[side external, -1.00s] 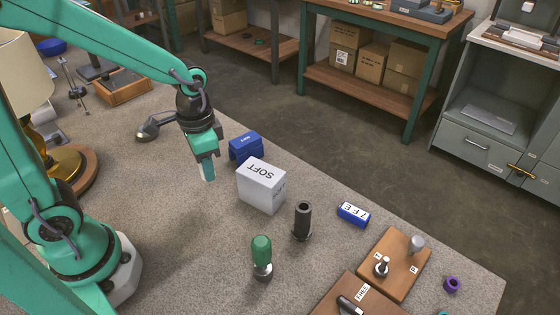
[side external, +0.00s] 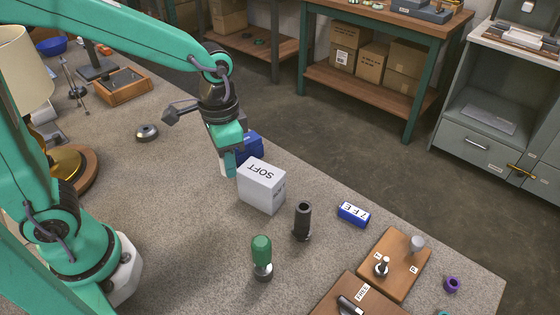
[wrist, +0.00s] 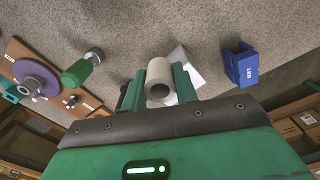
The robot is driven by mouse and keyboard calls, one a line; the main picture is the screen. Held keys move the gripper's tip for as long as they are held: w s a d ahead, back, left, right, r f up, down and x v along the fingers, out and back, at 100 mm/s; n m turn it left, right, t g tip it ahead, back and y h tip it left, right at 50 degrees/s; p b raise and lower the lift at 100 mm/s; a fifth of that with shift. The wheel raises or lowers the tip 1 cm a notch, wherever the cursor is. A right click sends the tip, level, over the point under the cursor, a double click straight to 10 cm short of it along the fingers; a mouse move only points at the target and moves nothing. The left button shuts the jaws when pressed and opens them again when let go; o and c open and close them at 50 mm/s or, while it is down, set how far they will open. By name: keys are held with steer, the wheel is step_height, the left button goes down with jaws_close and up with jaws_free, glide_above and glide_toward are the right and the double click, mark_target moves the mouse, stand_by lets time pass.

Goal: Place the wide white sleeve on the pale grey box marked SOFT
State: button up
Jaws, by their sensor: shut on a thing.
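The wide white sleeve (wrist: 159,74) is between the green fingers of my gripper (wrist: 160,86) in the wrist view, its open end facing the camera. In the side view my gripper (side external: 227,166) is shut on it, just left of the box and above the bench, with the sleeve mostly hidden by the fingers. The pale grey box marked SOFT (side external: 261,187) stands on the bench with its lettered face up. It shows partly behind the sleeve in the wrist view (wrist: 187,66). Nothing lies on the visible part of its top.
A blue block (side external: 252,146) stands just behind the box; it is at the right in the wrist view (wrist: 240,68).

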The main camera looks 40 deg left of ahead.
steer(key=d+r, duration=0.6)
steer(key=d, duration=0.3)
steer(key=shift+s+d+r+m, duration=0.2)
steer(key=shift+s+r+m, duration=0.1)
steer(key=shift+s+m, duration=0.1)
steer(key=shift+w+a, duration=0.1)
glide_above(261, 171)
step_height(261, 171, down, 7)
steer(key=shift+a+f, duration=0.1)
steer(key=shift+f, duration=1.95)
steer(key=shift+f, duration=0.1)
steer(key=o, duration=1)
steer(key=shift+c, duration=0.2)
